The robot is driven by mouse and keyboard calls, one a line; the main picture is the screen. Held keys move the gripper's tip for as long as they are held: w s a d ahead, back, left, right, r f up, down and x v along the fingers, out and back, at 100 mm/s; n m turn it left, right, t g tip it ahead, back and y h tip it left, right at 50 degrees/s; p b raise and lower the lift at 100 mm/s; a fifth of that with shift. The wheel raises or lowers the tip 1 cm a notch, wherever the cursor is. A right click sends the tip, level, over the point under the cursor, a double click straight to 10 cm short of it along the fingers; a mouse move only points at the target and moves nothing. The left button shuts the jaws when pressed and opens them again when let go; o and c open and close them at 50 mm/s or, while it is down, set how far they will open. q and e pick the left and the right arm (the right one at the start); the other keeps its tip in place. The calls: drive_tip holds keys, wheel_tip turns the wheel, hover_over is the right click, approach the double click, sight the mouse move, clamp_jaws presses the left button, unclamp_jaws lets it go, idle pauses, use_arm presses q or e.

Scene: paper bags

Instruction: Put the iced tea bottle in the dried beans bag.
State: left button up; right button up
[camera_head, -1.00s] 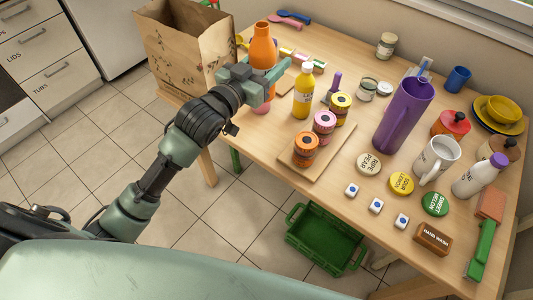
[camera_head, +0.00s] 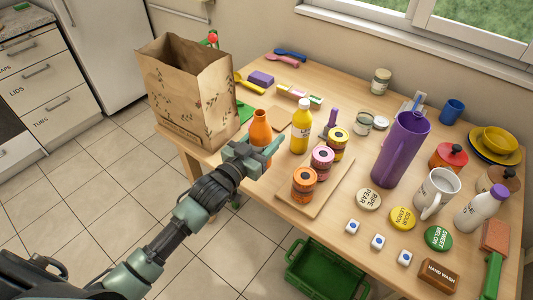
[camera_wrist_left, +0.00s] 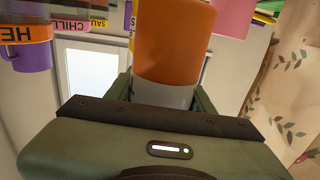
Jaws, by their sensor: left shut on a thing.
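An orange bottle (camera_head: 261,126) with an open-looking narrow neck is in my left gripper (camera_head: 257,158), near the table's left front edge. Its label cannot be read, so I cannot tell for sure that it is the iced tea. The left wrist view shows the orange bottle (camera_wrist_left: 172,48) with a white lower band between the shut fingers (camera_wrist_left: 165,95). A brown paper bag (camera_head: 190,98) with a leaf print stands upright and open at the table's left corner, left of and beyond the bottle. Its printed name is too small to read. My right gripper is out of view.
A yellow bottle (camera_head: 301,128) stands right of my gripper. Several jars stand on a wooden board (camera_head: 322,194). A purple jug (camera_head: 400,150) stands farther right. A green crate (camera_head: 318,272) is on the floor below.

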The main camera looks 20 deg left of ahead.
use_arm(q)
drive_tip(key=shift+f, duration=3.15)
drive_tip(key=shift+f, duration=0.1)
drive_tip(key=shift+f, duration=0.15)
drive_tip(key=o, duration=1.6)
drive_tip(key=shift+c, duration=0.2)
